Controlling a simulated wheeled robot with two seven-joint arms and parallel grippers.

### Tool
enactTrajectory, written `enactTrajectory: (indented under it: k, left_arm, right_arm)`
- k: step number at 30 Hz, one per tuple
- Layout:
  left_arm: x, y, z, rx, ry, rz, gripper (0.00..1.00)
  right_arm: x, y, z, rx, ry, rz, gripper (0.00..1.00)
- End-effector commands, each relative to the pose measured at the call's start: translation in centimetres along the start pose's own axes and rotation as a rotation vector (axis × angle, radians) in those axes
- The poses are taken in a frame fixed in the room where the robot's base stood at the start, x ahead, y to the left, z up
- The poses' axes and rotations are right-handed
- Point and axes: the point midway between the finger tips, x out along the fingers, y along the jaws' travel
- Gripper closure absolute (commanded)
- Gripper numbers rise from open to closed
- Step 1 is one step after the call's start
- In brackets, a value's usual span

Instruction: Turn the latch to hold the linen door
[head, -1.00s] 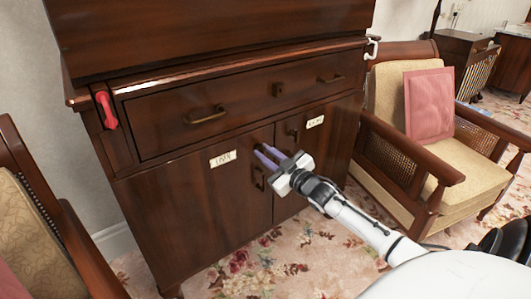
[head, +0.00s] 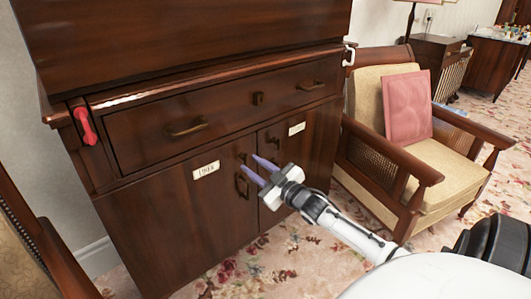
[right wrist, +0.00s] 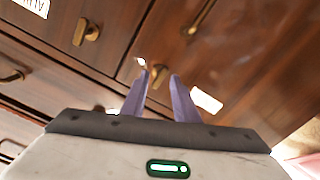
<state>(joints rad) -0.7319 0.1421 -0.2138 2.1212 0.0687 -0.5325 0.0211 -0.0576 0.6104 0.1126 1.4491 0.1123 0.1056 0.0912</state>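The linen door (head: 190,225) is the left door of a dark wooden cabinet, shut, with a small white label (head: 206,170) near its top. A brass latch (head: 243,157) sits at its upper right corner, above a brass handle (head: 241,186). My right gripper (head: 255,169) is open and empty, its two purple fingers pointing at the latch. In the right wrist view the latch (right wrist: 158,73) shows between and just beyond the fingertips (right wrist: 156,73); I cannot tell whether they touch it. My left gripper is out of view.
The right door has its own latch (head: 269,142) and label (head: 297,128). A drawer (head: 220,120) with brass pulls lies above. A red handle (head: 86,124) is at the cabinet's left. An armchair with a pink cushion (head: 407,105) stands to the right, another chair (head: 35,245) at left.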

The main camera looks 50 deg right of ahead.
Motion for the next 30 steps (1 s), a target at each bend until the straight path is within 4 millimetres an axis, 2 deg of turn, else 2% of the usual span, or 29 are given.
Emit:
enactTrajectory:
  k: [1,6,12,17,30]
  left_arm:
    - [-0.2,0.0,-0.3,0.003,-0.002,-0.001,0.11]
    - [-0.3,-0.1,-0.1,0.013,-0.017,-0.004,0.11]
    - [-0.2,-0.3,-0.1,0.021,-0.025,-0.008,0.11]
    - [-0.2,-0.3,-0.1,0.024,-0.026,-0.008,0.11]
    - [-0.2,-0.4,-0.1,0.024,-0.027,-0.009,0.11]
  right_arm:
    - [-1.1,0.0,-0.1,0.001,-0.003,-0.002,0.73]
    - [-4.3,0.0,0.0,0.0,-0.004,-0.001,0.73]
    - [-6.9,0.0,0.0,-0.001,-0.003,0.0,0.73]
    - [-7.6,0.1,-0.1,-0.002,0.0,0.0,0.73]
    - [-7.6,0.1,0.0,-0.002,0.0,0.001,0.73]
